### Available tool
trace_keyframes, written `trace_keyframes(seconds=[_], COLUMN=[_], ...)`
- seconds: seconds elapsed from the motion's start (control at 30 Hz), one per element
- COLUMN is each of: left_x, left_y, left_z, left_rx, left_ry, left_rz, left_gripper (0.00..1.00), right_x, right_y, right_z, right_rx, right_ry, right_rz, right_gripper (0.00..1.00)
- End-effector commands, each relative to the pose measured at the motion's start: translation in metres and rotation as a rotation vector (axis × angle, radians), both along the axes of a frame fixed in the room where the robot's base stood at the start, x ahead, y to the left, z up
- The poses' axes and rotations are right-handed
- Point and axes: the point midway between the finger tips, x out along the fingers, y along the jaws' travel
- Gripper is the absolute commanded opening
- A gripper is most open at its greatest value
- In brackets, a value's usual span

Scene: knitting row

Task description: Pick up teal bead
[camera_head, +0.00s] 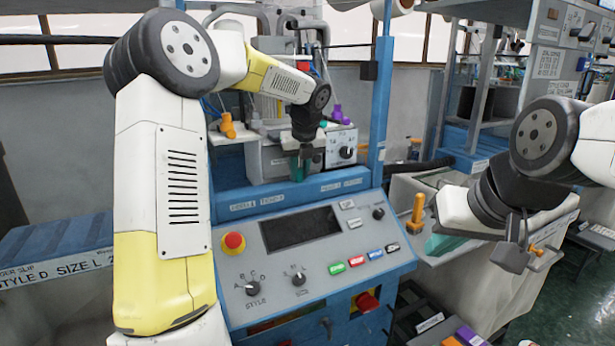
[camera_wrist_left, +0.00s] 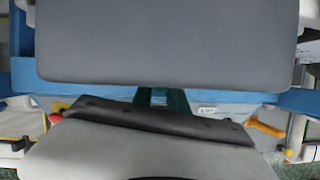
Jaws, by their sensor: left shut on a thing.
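My left gripper (camera_head: 303,158) is at the back of the blue machine, above the control panel, pointing down. It is shut on the teal bead (camera_head: 298,170), which shows as a small teal piece just below and beside the dark fingers. My right gripper (camera_head: 517,250) is at the right, above the pale bin and apart from the bead. Whether its fingers are open is unclear.
The sloping control panel (camera_head: 320,255) has a red button (camera_head: 233,242), knobs and colored buttons. Behind it stand a grey box with a dial (camera_head: 346,153), a purple piece (camera_head: 338,114) and an orange piece (camera_head: 228,126).

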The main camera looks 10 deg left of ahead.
Motion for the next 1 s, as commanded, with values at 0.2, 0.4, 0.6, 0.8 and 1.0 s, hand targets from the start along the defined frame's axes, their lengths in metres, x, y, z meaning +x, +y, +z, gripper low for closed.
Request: trace_keyframes(seconds=[0.2, 0.4, 0.6, 0.8, 1.0], left_x=[0.000, 0.000, 0.001, -0.034, -0.079], left_y=[0.000, 0.000, 0.000, -0.019, -0.045], left_z=[0.000, 0.008, 0.034, 0.041, 0.045], left_rx=[0.000, 0.000, -0.001, 0.003, 0.002], left_ry=[0.000, -0.002, -0.005, -0.002, -0.003], left_rz=[0.000, 0.000, 0.001, -0.004, -0.004], left_gripper=[0.00, 0.00, 0.00, 0.00, 0.00], right_x=[0.000, 0.000, 0.000, 0.000, 0.000], right_y=[0.000, 0.000, 0.000, 0.000, 0.000], right_z=[0.000, 0.000, 0.000, 0.000, 0.000], right_rx=[0.000, 0.000, 0.000, 0.000, 0.000], right_ry=[0.000, 0.000, 0.000, 0.000, 0.000], right_rz=[0.000, 0.000, 0.000, 0.000, 0.000], right_gripper=[0.00, 0.00, 0.00, 0.00, 0.00])
